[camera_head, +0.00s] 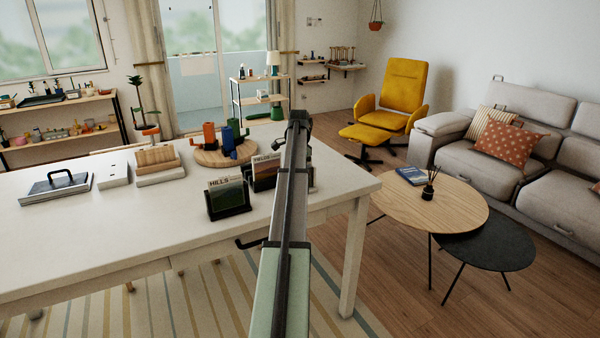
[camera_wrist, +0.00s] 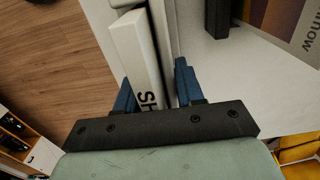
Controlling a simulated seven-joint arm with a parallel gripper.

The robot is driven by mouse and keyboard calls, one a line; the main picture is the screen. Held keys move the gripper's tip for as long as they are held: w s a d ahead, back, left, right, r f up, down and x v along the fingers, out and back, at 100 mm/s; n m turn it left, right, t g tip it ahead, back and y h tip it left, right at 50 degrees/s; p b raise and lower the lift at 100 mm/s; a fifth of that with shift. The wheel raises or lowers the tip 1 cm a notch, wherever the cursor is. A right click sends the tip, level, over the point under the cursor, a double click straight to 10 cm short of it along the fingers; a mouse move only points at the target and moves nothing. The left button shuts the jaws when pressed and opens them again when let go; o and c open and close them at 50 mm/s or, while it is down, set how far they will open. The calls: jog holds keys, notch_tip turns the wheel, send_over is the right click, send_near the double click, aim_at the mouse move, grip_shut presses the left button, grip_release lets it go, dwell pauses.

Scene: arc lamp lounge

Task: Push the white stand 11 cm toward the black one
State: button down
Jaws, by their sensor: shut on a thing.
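In the wrist view, my gripper (camera_wrist: 155,93) has its blue fingers on both sides of a white upright panel, which I take for the white stand (camera_wrist: 164,28), and a white slab with the letters "SH" (camera_wrist: 140,62) against it. The fingers are closed on these. In the head view my arm hides the fingers and most of what they hold. A black stand (camera_head: 231,212) holds a "HILLS" book on the white table. A second dark stand (camera_head: 264,187) with a "FIELDS" book is just behind it, partly covered by my arm. I cannot tell which black stand is meant.
A round wooden board (camera_head: 205,160) with coloured cups stands behind the books. A white box (camera_head: 113,175), a wood-topped white block (camera_head: 160,175) and a black-handled tray (camera_head: 57,188) stand left. The front of the white table (camera_head: 120,235) is clear; its right edge is close.

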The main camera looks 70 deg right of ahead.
jog(key=c, duration=0.6)
grip_release()
notch_tip(320, 180, up, 14)
jog(key=shift+f, duration=0.1)
dwell(0.6)
